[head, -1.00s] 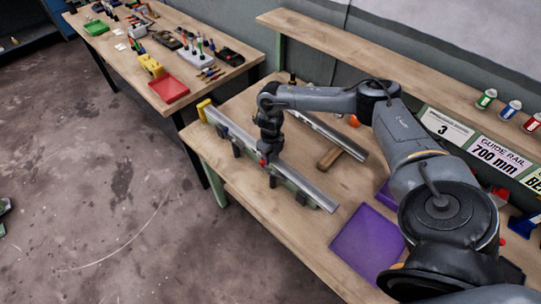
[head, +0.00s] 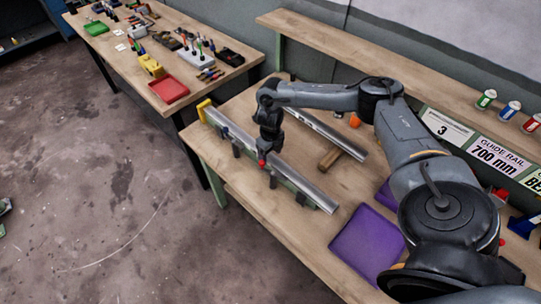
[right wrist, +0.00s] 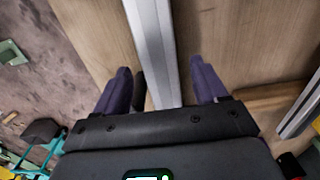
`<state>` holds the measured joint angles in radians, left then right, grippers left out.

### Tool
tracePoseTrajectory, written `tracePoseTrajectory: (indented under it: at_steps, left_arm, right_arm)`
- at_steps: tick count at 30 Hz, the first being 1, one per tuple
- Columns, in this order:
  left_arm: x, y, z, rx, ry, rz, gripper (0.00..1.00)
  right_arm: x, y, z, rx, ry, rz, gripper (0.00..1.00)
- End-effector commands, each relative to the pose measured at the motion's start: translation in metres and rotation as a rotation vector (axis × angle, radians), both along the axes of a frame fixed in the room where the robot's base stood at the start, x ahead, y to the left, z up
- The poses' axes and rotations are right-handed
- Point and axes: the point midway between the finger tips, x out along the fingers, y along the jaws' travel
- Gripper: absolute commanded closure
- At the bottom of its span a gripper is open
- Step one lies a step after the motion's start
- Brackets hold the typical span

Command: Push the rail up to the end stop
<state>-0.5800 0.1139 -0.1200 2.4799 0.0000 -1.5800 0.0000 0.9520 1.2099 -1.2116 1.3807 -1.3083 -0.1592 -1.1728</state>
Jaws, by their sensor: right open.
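A long grey metal rail (head: 300,184) lies along the front of the bench in a green holder with dark clamps, and it runs from the far left to the near right. A yellow end stop (head: 204,109) stands at its far left end; whether the rail touches it is too small to tell. My right gripper (head: 264,159) is at the middle of the rail. In the right wrist view its open purple fingers (right wrist: 160,68) stand either side of the rail (right wrist: 152,35), with space on both sides. My left gripper is not in view.
A second rail (head: 342,138) lies behind, with a wooden block (head: 329,159) beside it. A purple tray (head: 367,244) is at the near right. A shelf (head: 420,62) with labels and cans runs along the back. Another cluttered table (head: 125,60) stands at the left.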

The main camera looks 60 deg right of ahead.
Motion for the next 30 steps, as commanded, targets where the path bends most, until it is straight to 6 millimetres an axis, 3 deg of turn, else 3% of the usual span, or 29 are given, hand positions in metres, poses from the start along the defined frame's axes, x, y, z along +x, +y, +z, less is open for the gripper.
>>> tracePoseTrajectory:
  at_steps: [11, 13, 19, 30]
  left_arm:
    - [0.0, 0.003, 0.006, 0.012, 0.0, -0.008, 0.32]
    - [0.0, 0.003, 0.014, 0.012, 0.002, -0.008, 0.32]
    - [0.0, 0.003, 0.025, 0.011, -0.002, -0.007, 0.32]
    - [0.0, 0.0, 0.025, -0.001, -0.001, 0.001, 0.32]
  right_arm:
    - [0.0, -0.001, 0.066, -0.001, -0.004, -0.002, 0.28]
    - [0.0, -0.001, 0.079, -0.001, -0.003, -0.002, 0.28]
    - [0.0, -0.001, 0.091, -0.002, -0.002, -0.001, 0.28]
    - [0.0, -0.001, 0.092, -0.001, -0.001, -0.002, 0.28]
